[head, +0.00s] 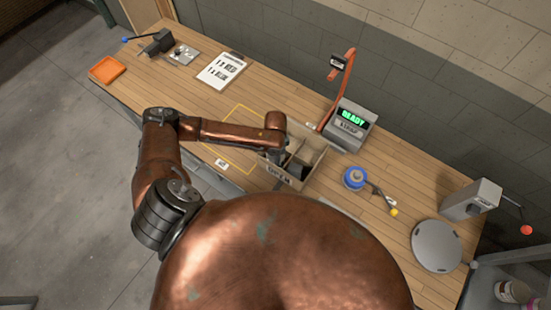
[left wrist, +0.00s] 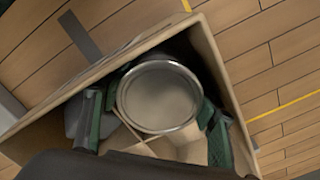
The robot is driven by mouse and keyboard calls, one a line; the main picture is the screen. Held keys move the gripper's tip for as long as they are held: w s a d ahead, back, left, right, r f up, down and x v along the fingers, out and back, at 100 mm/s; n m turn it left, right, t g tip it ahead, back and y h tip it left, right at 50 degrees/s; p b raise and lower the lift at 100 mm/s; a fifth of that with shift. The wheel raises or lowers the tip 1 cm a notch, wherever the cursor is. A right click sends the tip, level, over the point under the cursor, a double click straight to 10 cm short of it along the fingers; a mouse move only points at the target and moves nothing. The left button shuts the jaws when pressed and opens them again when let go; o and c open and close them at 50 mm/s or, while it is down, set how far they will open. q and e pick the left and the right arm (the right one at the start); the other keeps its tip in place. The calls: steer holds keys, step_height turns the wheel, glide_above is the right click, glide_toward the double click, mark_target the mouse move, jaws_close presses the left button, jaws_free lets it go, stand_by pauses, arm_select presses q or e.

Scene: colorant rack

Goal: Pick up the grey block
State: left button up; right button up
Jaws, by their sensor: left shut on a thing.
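My left gripper (head: 275,156) reaches down into an open cardboard box (head: 318,150) in the head view. In the left wrist view its green-padded fingers (left wrist: 158,108) stand on either side of a round can (left wrist: 158,96) with a pale top and a shiny metal rim, and are shut on it. The can is still within the box walls (left wrist: 215,62). A dark block-like thing (head: 299,169) sits in the box's right part in the head view; I cannot tell whether it is the grey block. My right gripper is out of view.
A blue-topped container (head: 354,178) stands right of the box, and a READY display unit (head: 348,124) behind it. A round grey plate (head: 436,246) lies at the right. An orange tray (head: 107,69) and white chart (head: 221,70) lie at the far left. A yellow outlined area is left of the box.

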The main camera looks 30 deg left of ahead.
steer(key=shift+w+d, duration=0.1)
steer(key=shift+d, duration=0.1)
arm_select(q)
steer(key=shift+w+r, duration=0.1)
steer(key=shift+r, duration=0.1)
steer(key=shift+r, duration=0.25)
step_height(320, 180, up, 17)
steer(key=shift+r+b, duration=0.1)
steer(key=shift+b, duration=0.45)
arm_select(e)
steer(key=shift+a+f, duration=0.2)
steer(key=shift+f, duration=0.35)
arm_select(q)
step_height(320, 180, down, 13)
steer(key=shift+f+p, duration=0.1)
steer(key=shift+p, duration=0.3)
step_height(320, 180, down, 4)
steer(key=shift+f+p, duration=0.1)
steer(key=shift+p, duration=0.8)
steer(key=shift+f, duration=0.1)
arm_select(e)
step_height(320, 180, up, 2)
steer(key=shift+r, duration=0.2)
arm_select(q)
steer(key=shift+f, duration=0.1)
